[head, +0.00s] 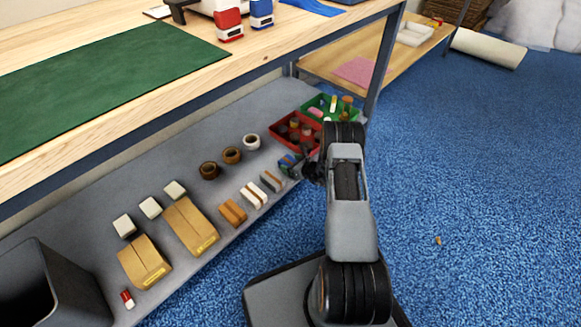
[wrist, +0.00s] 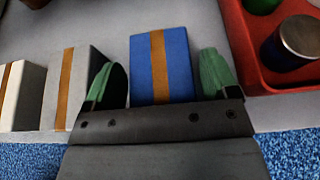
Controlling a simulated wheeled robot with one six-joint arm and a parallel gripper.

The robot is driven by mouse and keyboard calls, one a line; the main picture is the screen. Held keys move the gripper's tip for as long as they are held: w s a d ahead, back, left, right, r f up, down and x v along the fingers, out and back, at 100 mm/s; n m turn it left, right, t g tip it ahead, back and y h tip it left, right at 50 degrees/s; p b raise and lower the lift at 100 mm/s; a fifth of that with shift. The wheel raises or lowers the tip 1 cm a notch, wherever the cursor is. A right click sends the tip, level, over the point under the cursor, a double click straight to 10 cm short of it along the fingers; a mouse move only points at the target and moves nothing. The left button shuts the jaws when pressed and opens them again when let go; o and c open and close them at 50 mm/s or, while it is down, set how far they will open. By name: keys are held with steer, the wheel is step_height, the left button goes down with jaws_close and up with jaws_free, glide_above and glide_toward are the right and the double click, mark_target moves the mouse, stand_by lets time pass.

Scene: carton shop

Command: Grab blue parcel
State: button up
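The blue parcel (wrist: 178,62) is a blue box with a brown tape stripe, standing on the grey lower shelf. My gripper (wrist: 163,80) is open, with one green-padded finger on each side of the parcel in the wrist view. A narrow gap shows between the parcel and the left finger, and the right finger is close to the parcel's right side. In the head view the blue parcel (head: 287,162) is partly hidden by my gripper (head: 302,172), at the shelf's front edge.
A grey parcel (wrist: 72,82) and a white parcel (wrist: 20,92) stand to the left. A red bin (head: 281,141) with jars is close on the right, beside a green bin (head: 318,103). The table top (head: 150,85) overhangs the shelf.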

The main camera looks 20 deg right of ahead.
steer(key=c, duration=0.7)
steer(key=shift+c, duration=0.6)
steer(key=shift+r, duration=0.1)
